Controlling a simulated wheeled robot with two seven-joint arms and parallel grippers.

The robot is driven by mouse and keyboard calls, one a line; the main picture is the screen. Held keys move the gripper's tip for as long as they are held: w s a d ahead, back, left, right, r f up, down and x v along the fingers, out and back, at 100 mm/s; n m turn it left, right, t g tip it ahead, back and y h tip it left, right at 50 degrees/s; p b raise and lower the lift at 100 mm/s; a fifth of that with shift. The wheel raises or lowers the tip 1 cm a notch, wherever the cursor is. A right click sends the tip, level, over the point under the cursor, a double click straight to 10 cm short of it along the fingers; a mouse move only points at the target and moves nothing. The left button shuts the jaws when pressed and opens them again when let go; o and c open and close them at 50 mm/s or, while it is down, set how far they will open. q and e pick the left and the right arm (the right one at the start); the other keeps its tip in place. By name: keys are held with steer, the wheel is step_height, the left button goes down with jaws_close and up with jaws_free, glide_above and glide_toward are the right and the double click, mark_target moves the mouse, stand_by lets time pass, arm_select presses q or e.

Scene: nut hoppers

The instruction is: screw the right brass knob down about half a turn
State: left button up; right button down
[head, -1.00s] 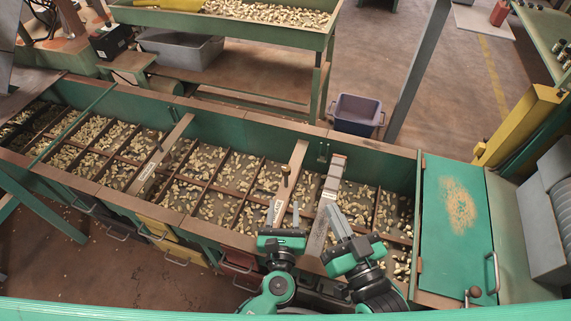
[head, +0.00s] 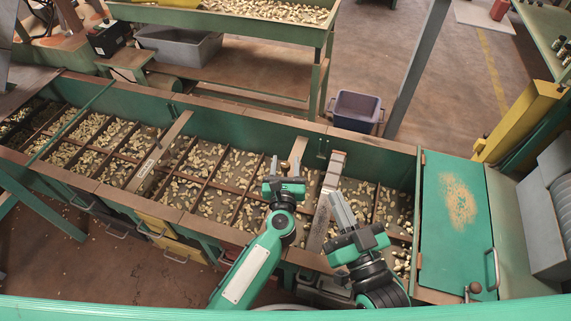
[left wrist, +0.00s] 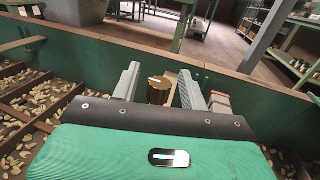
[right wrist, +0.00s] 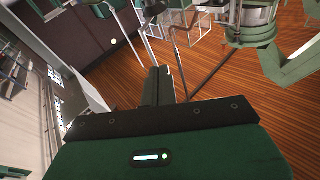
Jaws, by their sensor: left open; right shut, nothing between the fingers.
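The right brass knob (head: 285,165) stands over the hopper's divider bar, and shows as a ribbed brass cylinder in the left wrist view (left wrist: 158,90). My left gripper (head: 285,162) is open, with one finger on each side of the knob. In the left wrist view there is a visible gap beside each finger (left wrist: 158,82). My left gripper hides much of the bar below the knob. My right gripper (head: 336,194) is shut and empty, to the right of the knob; its wrist view (right wrist: 156,75) shows only the room.
Compartments of nuts surround the bars. A green lid (head: 450,255) covers the trough's right end. Another divider bar (head: 178,132) lies to the left.

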arm_select(q)
steer(key=c, duration=0.9)
steer(key=shift+h, duration=0.3)
